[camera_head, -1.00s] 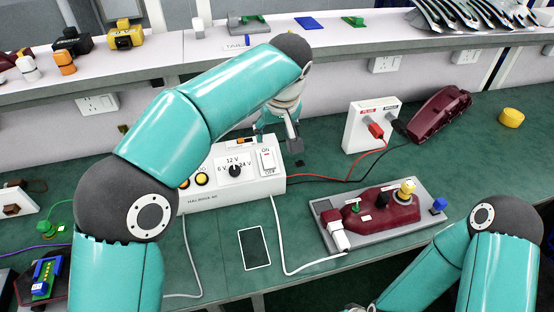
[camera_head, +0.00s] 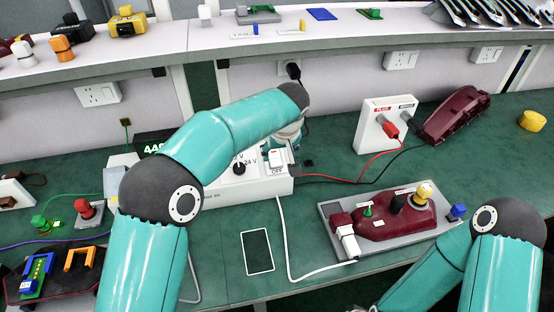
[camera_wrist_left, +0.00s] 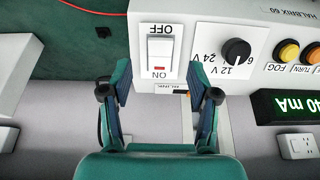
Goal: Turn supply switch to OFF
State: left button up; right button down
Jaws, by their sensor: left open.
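The supply switch (camera_head: 277,158) is a white rocker at the right end of the white supply box (camera_head: 215,196). In the left wrist view the switch (camera_wrist_left: 160,58) appears upside down, with OFF above and ON below. A red stripe shows near its ON end; I cannot tell surely which way the rocker is tilted. My left gripper (camera_wrist_left: 160,84) is open and empty, its fingers either side of the ON end in the picture, with no clear contact. In the head view its fingers are mostly hidden.
A black voltage knob (camera_wrist_left: 236,50) sits beside the switch. A green-digit display (camera_head: 153,146) stands behind the box. A plug block (camera_head: 386,125) with red and black leads and a grey tray with a maroon lamp (camera_head: 394,218) lie to the right. A phone-like panel (camera_head: 257,251) lies in front.

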aim_at(276, 163)
pick_arm(q)
jog(key=x, duration=0.5)
jog(key=shift+w+a+f+p, duration=0.1)
jog(key=shift+w+f+p, duration=0.05)
jog(key=shift+f+p, duration=0.2)
jog(key=shift+c, duration=0.3)
